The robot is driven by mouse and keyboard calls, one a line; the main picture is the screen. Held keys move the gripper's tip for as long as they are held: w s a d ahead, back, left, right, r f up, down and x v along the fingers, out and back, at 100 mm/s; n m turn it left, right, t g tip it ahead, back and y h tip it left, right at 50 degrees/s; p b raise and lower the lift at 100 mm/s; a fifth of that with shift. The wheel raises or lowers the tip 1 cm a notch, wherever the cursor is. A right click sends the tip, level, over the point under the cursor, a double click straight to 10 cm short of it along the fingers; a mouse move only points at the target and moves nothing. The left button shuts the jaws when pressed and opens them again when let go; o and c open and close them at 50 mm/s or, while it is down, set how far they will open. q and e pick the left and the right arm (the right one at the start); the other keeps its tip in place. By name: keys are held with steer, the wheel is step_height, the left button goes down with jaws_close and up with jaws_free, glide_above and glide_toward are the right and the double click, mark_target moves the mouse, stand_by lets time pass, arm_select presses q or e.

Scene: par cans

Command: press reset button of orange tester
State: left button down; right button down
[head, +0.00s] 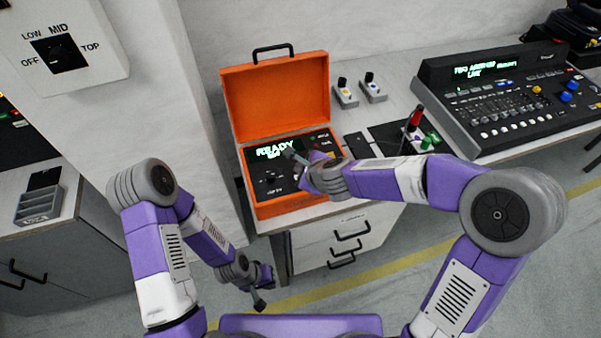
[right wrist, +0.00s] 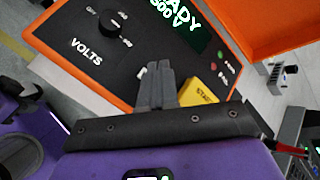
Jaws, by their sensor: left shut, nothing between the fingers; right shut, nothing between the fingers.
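The orange tester (head: 275,95) is an open case with its lid raised, standing on the bench. Its screen (head: 272,150) reads READY in green, with 500 V legible in the right wrist view (right wrist: 180,14). My right gripper (head: 292,154) is shut and empty over the tester's panel. In the right wrist view its fingertips (right wrist: 154,68) are at the panel, beside a small white part (right wrist: 142,72) and the yellow START button (right wrist: 205,97). I cannot tell whether they touch. No reset label is readable. My left gripper (head: 260,304) is shut and empty, low in front of the bench.
A black VOLTS knob (right wrist: 110,23) is on the tester's panel. Two small switch boxes (head: 358,90) stand right of the lid. A red-handled tool (head: 414,119) and a mixing console (head: 500,95) are farther right. A wall switch (head: 64,53) is at upper left.

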steer(key=shift+r, duration=0.1)
step_height(320, 180, up, 5)
steer(key=p, duration=0.5)
stand_by(0.3)
stand_by(0.5)
